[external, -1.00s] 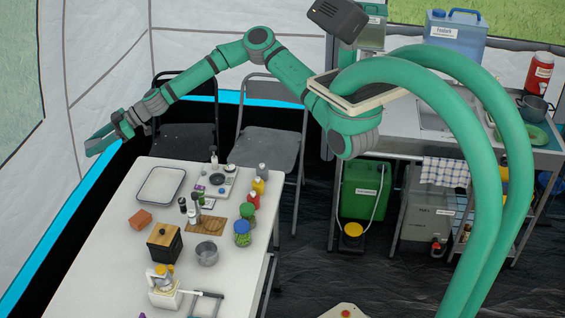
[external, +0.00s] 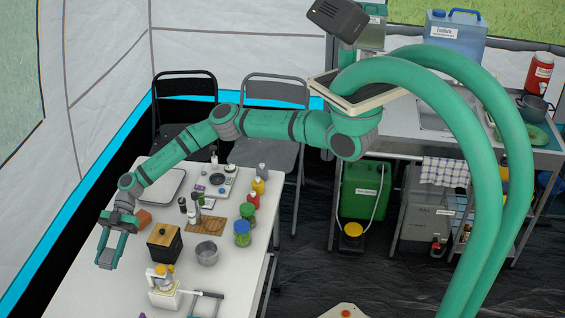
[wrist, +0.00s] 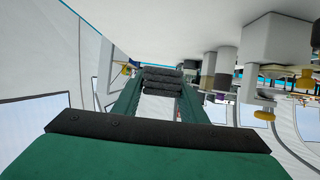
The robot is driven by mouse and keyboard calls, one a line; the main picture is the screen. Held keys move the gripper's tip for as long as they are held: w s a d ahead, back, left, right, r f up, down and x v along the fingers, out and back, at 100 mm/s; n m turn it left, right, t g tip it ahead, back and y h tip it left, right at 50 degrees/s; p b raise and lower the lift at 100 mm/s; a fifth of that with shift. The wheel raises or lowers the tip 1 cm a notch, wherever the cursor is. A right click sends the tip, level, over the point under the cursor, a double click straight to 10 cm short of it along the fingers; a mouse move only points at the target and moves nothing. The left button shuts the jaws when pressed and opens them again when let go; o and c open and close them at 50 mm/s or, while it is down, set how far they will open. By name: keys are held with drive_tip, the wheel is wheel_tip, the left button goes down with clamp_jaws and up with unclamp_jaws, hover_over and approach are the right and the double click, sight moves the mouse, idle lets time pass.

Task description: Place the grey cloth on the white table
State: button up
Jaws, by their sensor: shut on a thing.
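The white table (external: 100,296) stands at the lower left in the external view, and its pale top fills the upper part of the wrist view (wrist: 165,22). My gripper (external: 109,260) is at the table's left side, fingers pointing down. I cannot tell its exact height over the top. In the wrist view, a dark grey, ridged bundle lies between my fingertips (wrist: 163,80). No cloth shows lying on the table.
Beside my gripper are an orange-brown block (external: 143,218) and a black box with a wooden lid (external: 164,238). A grey pot (external: 207,256), a white coffee grinder (external: 165,296) and a tray (external: 162,187) stand around. The table's near left part is bare.

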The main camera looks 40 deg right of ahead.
sight(120, 283)
drive_tip(key=shift+s+d+f, duration=0.1)
drive_tip(key=shift+s+f, duration=0.05)
drive_tip(key=shift+f, duration=0.3)
wheel_tip(120, 283, down, 10)
drive_tip(key=shift+r, duration=0.1)
drive_tip(key=shift+f, duration=0.2)
